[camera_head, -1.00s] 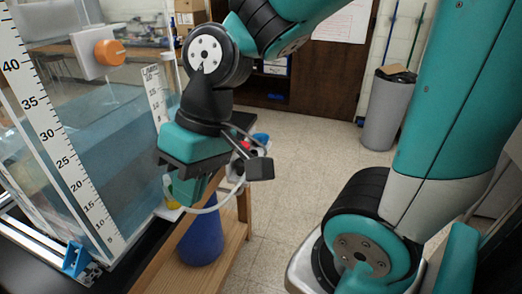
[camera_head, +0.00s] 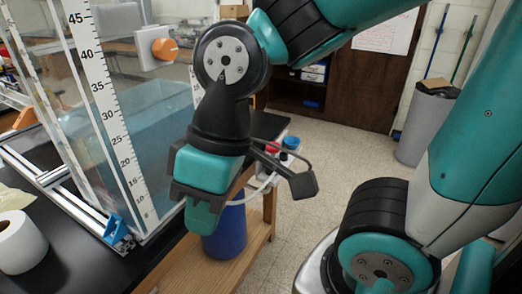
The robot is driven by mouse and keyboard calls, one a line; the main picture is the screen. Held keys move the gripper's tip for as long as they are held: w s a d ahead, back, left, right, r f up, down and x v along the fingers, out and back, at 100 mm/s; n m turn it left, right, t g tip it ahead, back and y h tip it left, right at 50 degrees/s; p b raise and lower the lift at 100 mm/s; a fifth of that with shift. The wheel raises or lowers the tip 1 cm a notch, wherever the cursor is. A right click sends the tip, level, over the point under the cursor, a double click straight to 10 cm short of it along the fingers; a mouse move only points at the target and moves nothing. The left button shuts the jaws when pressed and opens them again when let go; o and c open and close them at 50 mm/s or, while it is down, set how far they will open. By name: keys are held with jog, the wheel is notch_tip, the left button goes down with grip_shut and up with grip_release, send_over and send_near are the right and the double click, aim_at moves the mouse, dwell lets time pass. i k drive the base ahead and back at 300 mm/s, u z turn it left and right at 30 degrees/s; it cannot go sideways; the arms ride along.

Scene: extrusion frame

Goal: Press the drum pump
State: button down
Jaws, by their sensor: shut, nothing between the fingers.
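A blue drum (camera_head: 226,232) stands low by a wooden shelf, its upper part hidden behind my gripper. A pale hose (camera_head: 262,188) curves beside the gripper, above the drum. A red cap (camera_head: 272,147) and a blue cap (camera_head: 291,143) show just behind my wrist; I cannot tell whether they belong to the pump. The drum pump itself is not clearly visible. My gripper (camera_head: 204,216) points down in front of the drum, shut and empty. I cannot tell whether it touches anything.
A clear water tank (camera_head: 150,120) with a height scale and an orange knob (camera_head: 164,49) stands at left on a black bench (camera_head: 75,262). A grey bin (camera_head: 426,120) stands at back right. Floor between is open.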

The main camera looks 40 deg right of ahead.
aim_at(272, 150)
jog(key=u, duration=0.9)
jog(key=i, duration=0.35)
jog(key=z, duration=1.6)
